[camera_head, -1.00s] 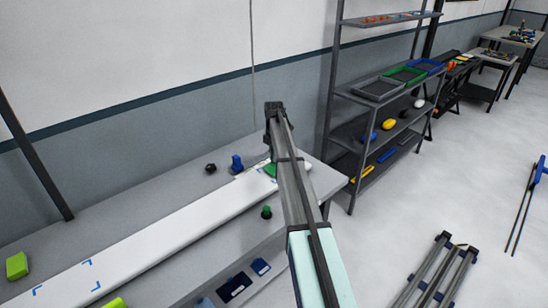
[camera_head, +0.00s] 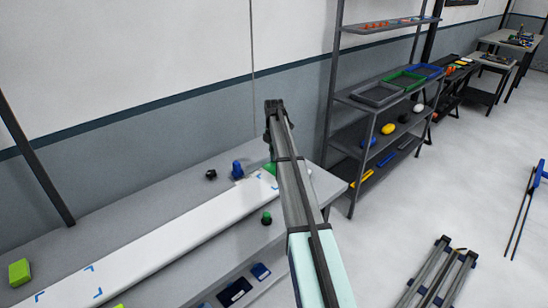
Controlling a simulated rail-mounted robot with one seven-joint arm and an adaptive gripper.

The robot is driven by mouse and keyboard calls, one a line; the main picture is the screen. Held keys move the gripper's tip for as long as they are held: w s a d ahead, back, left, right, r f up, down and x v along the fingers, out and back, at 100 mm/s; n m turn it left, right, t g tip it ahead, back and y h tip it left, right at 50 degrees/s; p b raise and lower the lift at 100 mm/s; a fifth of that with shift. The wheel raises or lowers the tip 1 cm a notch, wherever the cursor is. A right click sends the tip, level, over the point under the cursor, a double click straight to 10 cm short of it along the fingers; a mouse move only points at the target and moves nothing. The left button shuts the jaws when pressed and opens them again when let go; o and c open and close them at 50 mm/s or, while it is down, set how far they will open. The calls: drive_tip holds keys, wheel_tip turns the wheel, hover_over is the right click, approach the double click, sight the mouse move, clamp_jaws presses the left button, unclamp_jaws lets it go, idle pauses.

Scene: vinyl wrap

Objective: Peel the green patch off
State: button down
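A long white panel (camera_head: 165,235) lies along the grey bench, with blue corner marks on it. A green piece (camera_head: 270,168), perhaps the green patch, shows at its far right end, mostly hidden behind my arm. A yellow-green piece (camera_head: 119,306) is cut off by the bottom edge, so I cannot tell what it is. My arm rises from the bottom centre to a dark joint above the far end of the panel. My gripper is not visible; the arm links may cover it.
A blue object (camera_head: 237,169) and a small black knob (camera_head: 211,174) stand behind the panel. A green-topped knob (camera_head: 266,218) stands in front. A lime block (camera_head: 19,272) lies at the left. A shelf rack (camera_head: 381,119) stands right of the bench; floor at right holds a metal frame (camera_head: 438,275).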

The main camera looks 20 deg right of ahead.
drive_tip(key=shift+r+p, duration=0.65)
drive_tip(key=shift+r, duration=0.9)
